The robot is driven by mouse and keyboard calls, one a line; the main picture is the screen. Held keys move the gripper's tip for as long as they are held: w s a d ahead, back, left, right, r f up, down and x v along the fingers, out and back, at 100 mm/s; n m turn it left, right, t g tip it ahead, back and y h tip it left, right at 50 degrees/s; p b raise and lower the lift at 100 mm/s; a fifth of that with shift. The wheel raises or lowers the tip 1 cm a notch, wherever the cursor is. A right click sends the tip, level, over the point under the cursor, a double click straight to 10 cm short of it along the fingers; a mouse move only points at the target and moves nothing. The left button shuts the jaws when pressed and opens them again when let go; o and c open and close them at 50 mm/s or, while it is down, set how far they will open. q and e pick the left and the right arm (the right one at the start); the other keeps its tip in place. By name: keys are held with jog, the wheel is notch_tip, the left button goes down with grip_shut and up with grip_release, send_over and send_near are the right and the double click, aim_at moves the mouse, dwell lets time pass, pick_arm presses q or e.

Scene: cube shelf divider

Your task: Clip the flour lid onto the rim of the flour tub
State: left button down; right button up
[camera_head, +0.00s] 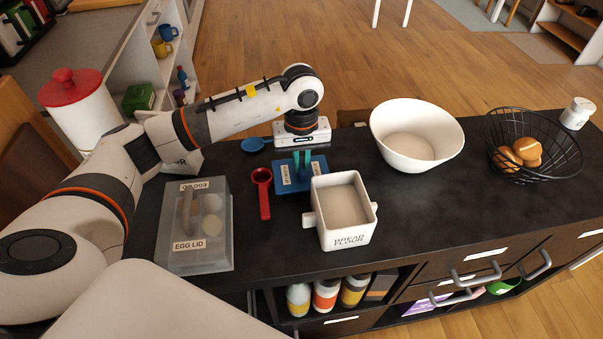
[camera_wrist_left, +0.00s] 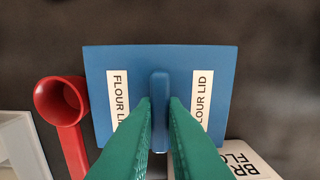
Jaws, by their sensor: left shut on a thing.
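The flour lid (camera_head: 292,187) is a blue square plate with white labels and a raised middle ridge. My left gripper (camera_head: 303,166) has its green fingers on either side of that ridge, shut on it; the wrist view shows the grip from above on the lid (camera_wrist_left: 213,62). The flour tub (camera_head: 346,228) is a white square box labelled BREAD FLOUR, open at the top, with pale flour inside. The lid is just behind and left of the tub, not over its opening. I cannot tell whether the lid touches the counter. My right gripper is not in view.
A red scoop (camera_head: 264,196) lies close left of the lid. A grey egg box (camera_head: 197,250) with a lid stands further left. A white bowl (camera_head: 416,140) and a wire basket (camera_head: 530,150) stand right. The dark counter right of the tub is clear.

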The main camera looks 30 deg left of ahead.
aim_at(301, 165)
pick_arm(q)
jog(key=shift+r, duration=0.3)
jog(key=shift+r+p, duration=1.8)
jog(key=shift+r, duration=1.65)
